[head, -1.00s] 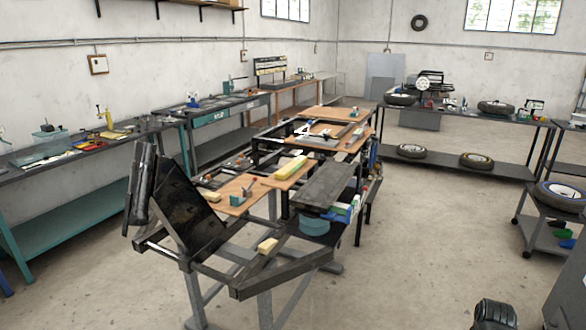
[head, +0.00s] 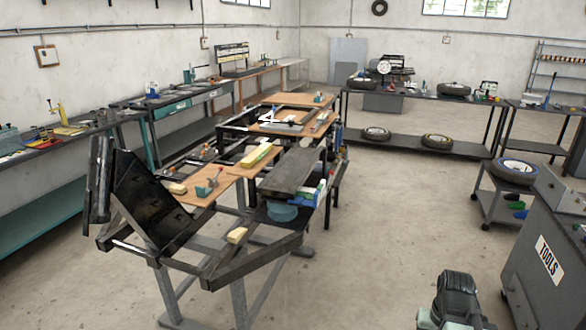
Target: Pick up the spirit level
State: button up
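I cannot single out the spirit level with certainty.
A grey tool cabinet (head: 545,262) and a dark rounded object (head: 458,297) stand at lower right. Floor between bench and cabinet is clear.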

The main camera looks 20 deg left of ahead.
aim_at(250, 160)
jog(key=z, duration=0.2)
jog(key=i, duration=5.2)
jog(key=u, duration=4.85)
